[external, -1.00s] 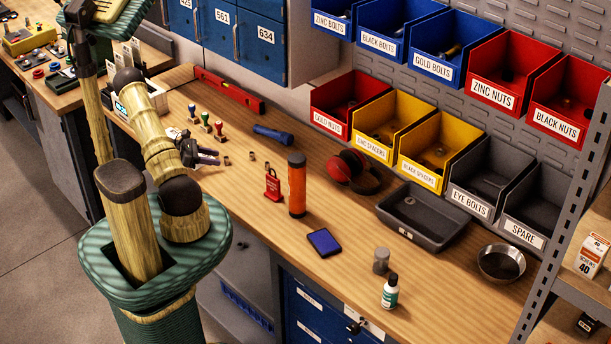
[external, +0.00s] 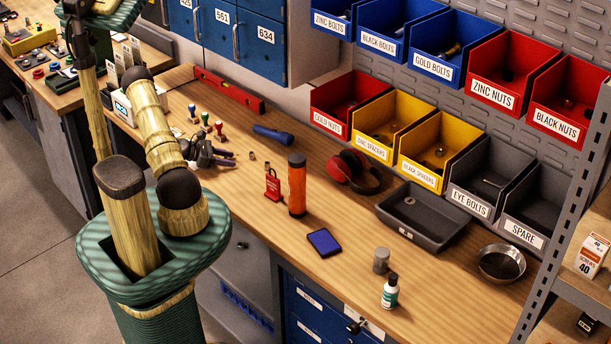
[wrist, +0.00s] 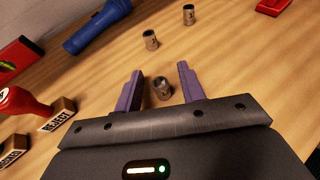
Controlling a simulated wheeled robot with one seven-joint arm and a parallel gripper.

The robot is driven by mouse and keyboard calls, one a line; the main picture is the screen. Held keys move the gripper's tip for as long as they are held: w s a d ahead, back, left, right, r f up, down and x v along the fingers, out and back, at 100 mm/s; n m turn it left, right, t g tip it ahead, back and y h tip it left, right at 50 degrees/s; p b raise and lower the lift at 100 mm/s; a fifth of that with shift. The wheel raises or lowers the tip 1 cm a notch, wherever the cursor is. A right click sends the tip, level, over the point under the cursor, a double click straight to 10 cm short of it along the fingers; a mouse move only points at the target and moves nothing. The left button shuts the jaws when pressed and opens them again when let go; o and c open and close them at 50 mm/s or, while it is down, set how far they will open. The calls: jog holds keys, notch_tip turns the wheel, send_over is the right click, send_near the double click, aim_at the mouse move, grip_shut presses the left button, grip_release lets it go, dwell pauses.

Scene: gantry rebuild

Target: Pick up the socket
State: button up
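Small metal sockets stand on the wooden bench. In the wrist view one socket (wrist: 162,88) sits between the two purple fingers of my gripper (wrist: 160,82), with a gap on both sides. A second socket (wrist: 151,39) and a third socket (wrist: 189,14) stand farther ahead. In the external view my gripper (external: 229,158) is low over the bench, and two sockets show to its right, one nearer (external: 252,155) and one farther (external: 267,167). The socket between the fingers is hidden there. My gripper is open and holds nothing.
Stamps (wrist: 22,103) stand close to the left of my gripper. A blue flashlight (external: 272,134) lies behind the sockets, and a red level (external: 228,92) lies farther back.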

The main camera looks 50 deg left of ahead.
grip_shut()
jog(key=shift+r, duration=0.15)
notch_tip(320, 180, up, 10)
jog(key=b, duration=0.2)
dwell(0.4)
dwell(0.6)
jog(key=w+a+r+n+t+y, duration=0.1)
jog(key=a+r+n+y, duration=0.25)
jog(key=r, duration=0.45)
jog(key=a+r+n+t+y, duration=0.1)
jog(key=a+r+n+y, duration=0.1)
jog(key=r+n+y, duration=0.4)
jog(key=s+d+r+n+g+y, duration=0.3)
jog(key=s+r+n+y, duration=0.2)
jog(key=r, duration=0.6)
jog(key=shift+s+d+r+y, duration=0.2)
jog(key=shift+s+r+y, duration=0.05)
jog(key=shift+s+y, duration=0.45)
